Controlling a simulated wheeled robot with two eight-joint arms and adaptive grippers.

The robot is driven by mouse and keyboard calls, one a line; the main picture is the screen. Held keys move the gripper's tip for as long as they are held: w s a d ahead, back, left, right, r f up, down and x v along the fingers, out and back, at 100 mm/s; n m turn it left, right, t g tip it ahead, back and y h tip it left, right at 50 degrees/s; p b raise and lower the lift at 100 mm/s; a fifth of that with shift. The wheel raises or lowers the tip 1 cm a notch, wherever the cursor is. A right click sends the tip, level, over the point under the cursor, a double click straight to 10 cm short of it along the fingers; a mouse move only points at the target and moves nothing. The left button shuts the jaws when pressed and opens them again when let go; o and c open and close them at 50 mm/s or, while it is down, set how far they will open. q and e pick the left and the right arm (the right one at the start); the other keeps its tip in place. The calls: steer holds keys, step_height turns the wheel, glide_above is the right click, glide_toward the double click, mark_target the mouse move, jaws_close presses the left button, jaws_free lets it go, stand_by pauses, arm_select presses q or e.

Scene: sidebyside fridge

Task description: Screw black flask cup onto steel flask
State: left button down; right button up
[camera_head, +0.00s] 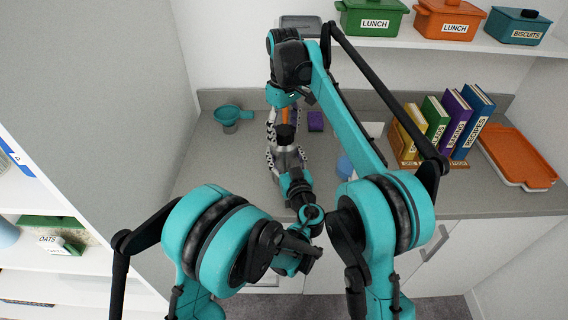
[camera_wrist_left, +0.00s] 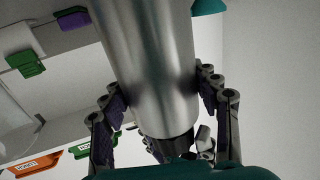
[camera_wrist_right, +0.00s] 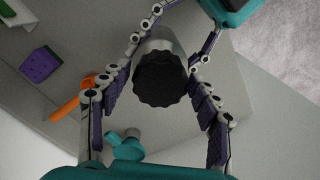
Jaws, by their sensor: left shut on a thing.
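The steel flask (camera_head: 284,158) stands in the middle of the head view, upright or nearly so. My left gripper (camera_wrist_left: 165,100) is shut on its steel body, which fills the middle of the left wrist view. The black flask cup (camera_wrist_right: 160,80), with a scalloped edge, is at the flask's end, in line with it; it also shows in the head view (camera_head: 285,131). Whether its thread is engaged is hidden. My right gripper (camera_wrist_right: 161,70) comes from above, its open fingers on both sides of the cup and very close to it.
A teal funnel (camera_head: 230,114) is on the grey counter (camera_head: 220,165) at left. A purple sponge (camera_head: 316,121) lies behind the flask. Books (camera_head: 455,120) and an orange tray (camera_head: 520,155) are at right. Labelled tins (camera_head: 447,22) stand on the shelf above. The left counter is mostly clear.

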steer(key=c, duration=0.8)
steer(key=shift+c, duration=0.2)
steer(key=o, duration=1.4)
steer(key=shift+r, duration=3.8)
arm_select(q)
steer(key=shift+c, duration=1.7)
jaws_free()
